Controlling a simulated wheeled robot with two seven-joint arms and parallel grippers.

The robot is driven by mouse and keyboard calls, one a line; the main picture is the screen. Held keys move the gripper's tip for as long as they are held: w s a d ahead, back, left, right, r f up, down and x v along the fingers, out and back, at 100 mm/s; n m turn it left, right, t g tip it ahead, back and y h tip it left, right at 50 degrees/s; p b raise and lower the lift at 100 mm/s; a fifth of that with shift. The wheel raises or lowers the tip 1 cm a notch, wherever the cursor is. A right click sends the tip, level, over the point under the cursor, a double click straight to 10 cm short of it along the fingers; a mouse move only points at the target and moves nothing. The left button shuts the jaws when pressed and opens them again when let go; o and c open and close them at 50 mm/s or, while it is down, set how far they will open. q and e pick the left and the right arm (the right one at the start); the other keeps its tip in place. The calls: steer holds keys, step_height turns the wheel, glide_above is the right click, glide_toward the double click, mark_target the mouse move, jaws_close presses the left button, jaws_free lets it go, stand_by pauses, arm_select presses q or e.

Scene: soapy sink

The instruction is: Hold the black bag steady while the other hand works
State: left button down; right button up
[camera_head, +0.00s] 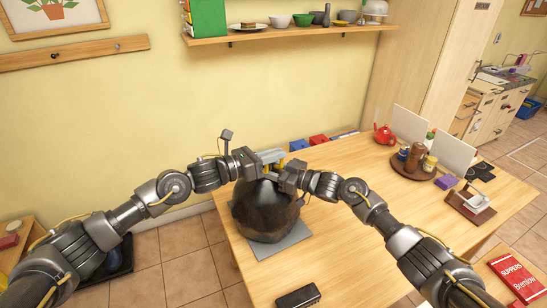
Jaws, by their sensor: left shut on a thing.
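The black bag (265,212) stands upright on a grey mat (283,242) at the left end of the wooden table. It looks dark, glossy and bulging. My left gripper (265,163) comes in from the left and is shut on the top of the bag. My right gripper (287,178) comes in from the right and is at the bag's upper right side, close to the left one. Its fingers are too small and overlapped to tell whether they are open or shut. The bag's neck is mostly hidden by the grippers.
A dark case (298,298) lies at the table's front edge. Red and blue boxes (308,141) sit along the back edge. The table's middle (360,245) is clear.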

arm_select(q)
step_height(320, 180, up, 6)
steer(key=shift+r, duration=0.1)
steer(key=c, duration=1.5)
jaws_free()
steer(key=shift+s, duration=0.1)
steer(key=shift+o, duration=0.2)
steer(key=shift+a, duration=0.25)
steer(key=v, duration=1.1)
steer(key=shift+s+a, duration=0.2)
